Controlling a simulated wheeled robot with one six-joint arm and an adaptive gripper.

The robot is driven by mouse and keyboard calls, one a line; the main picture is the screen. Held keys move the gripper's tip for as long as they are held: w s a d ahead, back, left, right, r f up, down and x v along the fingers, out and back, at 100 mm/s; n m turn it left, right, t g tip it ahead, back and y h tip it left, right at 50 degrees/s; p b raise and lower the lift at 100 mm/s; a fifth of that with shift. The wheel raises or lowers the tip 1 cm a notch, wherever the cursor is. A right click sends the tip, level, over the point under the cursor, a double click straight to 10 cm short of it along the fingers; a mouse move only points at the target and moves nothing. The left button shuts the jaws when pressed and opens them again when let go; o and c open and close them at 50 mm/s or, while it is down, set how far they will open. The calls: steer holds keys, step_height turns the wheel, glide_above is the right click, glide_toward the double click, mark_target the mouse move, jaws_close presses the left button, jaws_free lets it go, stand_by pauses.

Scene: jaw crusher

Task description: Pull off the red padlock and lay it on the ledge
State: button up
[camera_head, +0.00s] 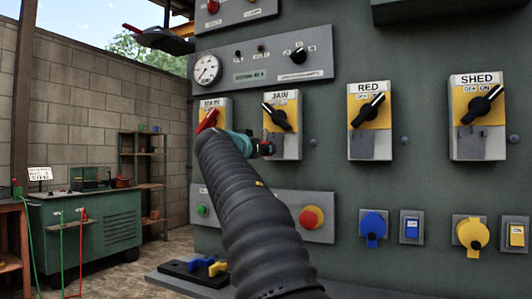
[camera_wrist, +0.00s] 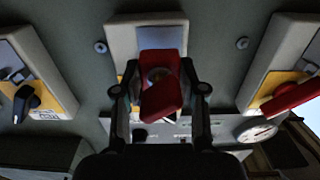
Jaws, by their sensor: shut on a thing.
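My gripper (camera_wrist: 160,91) is shut on the red padlock (camera_wrist: 162,98), whose red body fills the space between the two fingers in the wrist view. They are in front of the JAW switch box (camera_wrist: 150,28). In the head view my gripper (camera_head: 258,148) is at the lower part of that box (camera_head: 287,97), and the padlock is mostly hidden there. The shackle is hidden, so I cannot tell whether it is still through the box. A dark ledge (camera_head: 178,270) runs low along the panel's foot, with blue (camera_head: 195,265) and yellow (camera_head: 218,268) pieces on it.
A box with a red handle (camera_head: 207,120) is to the left. The RED (camera_head: 369,140) and SHED (camera_head: 478,140) boxes are to the right. A red stop button (camera_head: 311,217) sits below, near my arm. A gauge (camera_head: 206,69) is above.

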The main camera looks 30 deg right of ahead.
steer(key=p+x, duration=0.3)
steer(key=x, duration=0.2)
steer(key=shift+s+a, duration=0.1)
steer(key=shift+a, duration=0.1)
stand_by(0.3)
